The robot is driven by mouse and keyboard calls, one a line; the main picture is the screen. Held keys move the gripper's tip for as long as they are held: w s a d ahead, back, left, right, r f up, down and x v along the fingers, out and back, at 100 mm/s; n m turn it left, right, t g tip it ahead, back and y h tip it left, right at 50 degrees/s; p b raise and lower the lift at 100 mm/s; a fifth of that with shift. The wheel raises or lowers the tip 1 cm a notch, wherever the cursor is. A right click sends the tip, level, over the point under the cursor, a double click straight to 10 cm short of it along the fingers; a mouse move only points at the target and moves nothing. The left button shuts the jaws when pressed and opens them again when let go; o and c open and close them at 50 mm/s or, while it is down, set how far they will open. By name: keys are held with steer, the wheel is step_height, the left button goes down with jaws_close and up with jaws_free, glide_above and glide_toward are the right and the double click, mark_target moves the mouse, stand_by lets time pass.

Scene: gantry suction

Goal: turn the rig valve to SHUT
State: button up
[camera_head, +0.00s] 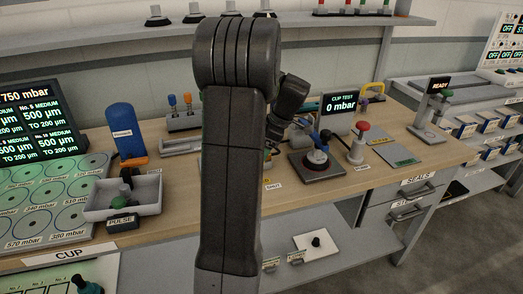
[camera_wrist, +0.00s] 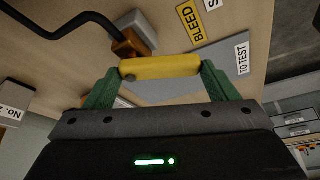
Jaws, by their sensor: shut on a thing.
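In the wrist view, my gripper (camera_wrist: 160,77) has its two green fingers closed on the opposite ends of a yellow handle (camera_wrist: 160,66). The handle lies beside a brass-coloured block (camera_wrist: 127,42) on a light grey base, with a black hose running into it from the left. I take these to be the rig valve and its lever. In the head view, my arm hides the valve and the fingertips.
A TO TEST label (camera_wrist: 242,58) lies on a grey plate in the wrist view. In the head view, a blue bottle (camera_head: 125,130) and grey tray (camera_head: 145,197) stand left of my arm. The CUP TEST display (camera_head: 340,103) and a red-knobbed stand (camera_head: 357,145) are right.

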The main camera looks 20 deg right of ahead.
steer(key=n+g, duration=0.1)
steer(key=n, duration=0.1)
steer(key=d+n, duration=0.1)
steer(key=n, duration=0.1)
steer(key=shift+d+n+g, duration=0.15)
steer(key=shift+n+g, duration=0.25)
steer(key=shift+p, duration=0.3)
steer(key=o, duration=1.3)
steer(key=shift+o, duration=0.2)
steer(key=v, duration=1.4)
steer(key=shift+w+d+p, duration=0.15)
steer(key=shift+d+p, duration=0.05)
steer(key=shift+p, duration=0.15)
steer(key=shift+f, duration=0.2)
